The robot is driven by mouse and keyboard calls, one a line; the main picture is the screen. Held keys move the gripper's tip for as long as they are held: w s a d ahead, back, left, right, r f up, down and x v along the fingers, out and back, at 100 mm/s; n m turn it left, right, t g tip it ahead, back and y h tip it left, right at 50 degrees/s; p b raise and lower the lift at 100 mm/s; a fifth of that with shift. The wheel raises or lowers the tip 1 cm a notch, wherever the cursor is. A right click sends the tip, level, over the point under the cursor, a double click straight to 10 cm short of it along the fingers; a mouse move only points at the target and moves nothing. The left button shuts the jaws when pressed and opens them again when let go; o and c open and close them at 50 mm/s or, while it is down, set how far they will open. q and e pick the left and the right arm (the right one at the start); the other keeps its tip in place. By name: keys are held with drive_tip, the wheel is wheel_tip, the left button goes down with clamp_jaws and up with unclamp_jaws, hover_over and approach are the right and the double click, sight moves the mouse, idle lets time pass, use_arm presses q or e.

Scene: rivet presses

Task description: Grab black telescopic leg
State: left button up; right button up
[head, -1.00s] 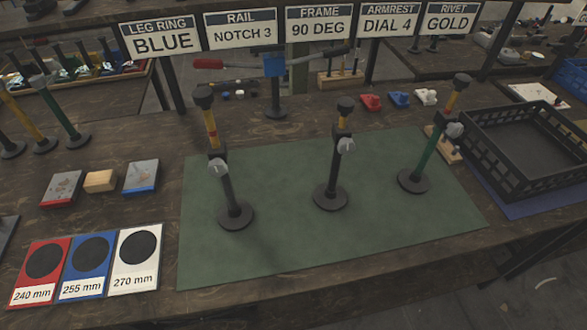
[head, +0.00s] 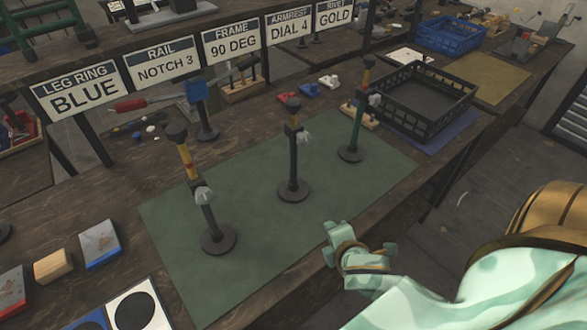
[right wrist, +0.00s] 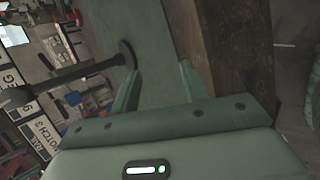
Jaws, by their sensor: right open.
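Three telescopic legs stand upright on round bases on the green mat (head: 250,255). The left leg (head: 208,215) and middle leg (head: 293,165) have black lower tubes, yellow upper parts and grey clamp knobs. The right leg (head: 357,125) has a green lower tube. My right gripper (head: 359,250) is open and empty near the mat's front edge, apart from the legs. In the right wrist view its spread fingers (right wrist: 157,82) have nothing between them, and a black leg (right wrist: 75,75) with a round base lies beyond them to the left. My left gripper is out of view.
A black crate (head: 455,112) stands on a blue mat at the back right. Signs, including the blue leg ring sign (head: 80,90), hang along the back. The front of the green mat is clear.

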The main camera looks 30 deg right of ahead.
sight(296, 176)
drive_tip(key=w+n, duration=0.1)
drive_tip(key=n, duration=0.1)
drive_tip(key=w+d+r+n+t, duration=0.1)
drive_tip(key=w+n, duration=0.1)
drive_tip(key=n, duration=0.1)
drive_tip(key=w+r+n+t+y, duration=0.1)
drive_tip(key=n, duration=0.2)
drive_tip(key=shift+w+d+r, duration=0.2)
drive_tip(key=shift+d+r, duration=0.05)
drive_tip(key=shift+d, duration=0.1)
drive_tip(key=w+n+t+y+b, duration=0.1)
drive_tip(key=w+n, duration=0.3)
drive_tip(key=w+n+y, duration=0.1)
drive_tip(key=w+n, duration=0.3)
drive_tip(key=w, duration=0.1)
drive_tip(key=w+d+f+n+t+b, duration=0.1)
drive_tip(key=w+n, duration=0.3)
drive_tip(key=w, duration=0.1)
drive_tip(key=shift+w+d+t+y+b, duration=0.1)
drive_tip(key=shift+t+y+b, duration=0.2)
drive_tip(key=shift+y+b, duration=0.1)
drive_tip(key=b+x, duration=0.2)
drive_tip(key=x, duration=0.3)
drive_tip(key=shift+w+d+f, duration=0.15)
drive_tip(key=shift+w, duration=0.1)
drive_tip(key=shift+s, duration=0.1)
drive_tip(key=shift+c, duration=0.3)
clamp_jaws()
